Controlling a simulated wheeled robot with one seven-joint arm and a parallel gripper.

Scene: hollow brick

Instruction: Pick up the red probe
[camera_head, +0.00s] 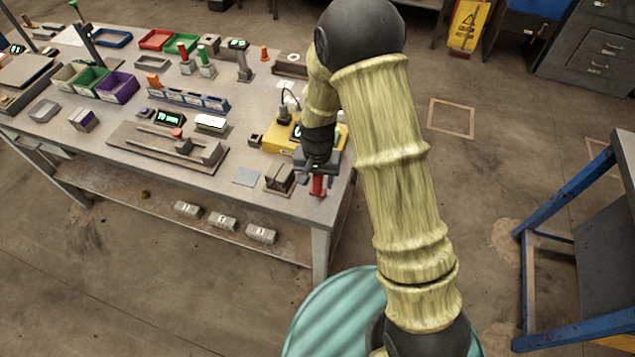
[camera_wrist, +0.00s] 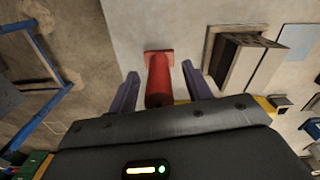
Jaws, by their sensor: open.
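The red probe (camera_head: 318,187) stands near the front right corner of the workbench, below my gripper (camera_head: 317,171). In the wrist view, the red probe (camera_wrist: 158,80) shows as a red cylinder on a wider red foot. My gripper (camera_wrist: 160,70) is open there, with one purple-grey finger on each side of the probe. Gaps show between the probe and both fingers, so it is not clamped. The near end of the probe is partly hidden by the gripper body.
A hollow grey-brown block (camera_head: 280,177) stands close left of the probe; it also shows in the wrist view (camera_wrist: 232,62). A yellow device (camera_head: 280,138) is behind it. A flat grey plate (camera_head: 246,177) lies further left. The bench's right edge is close.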

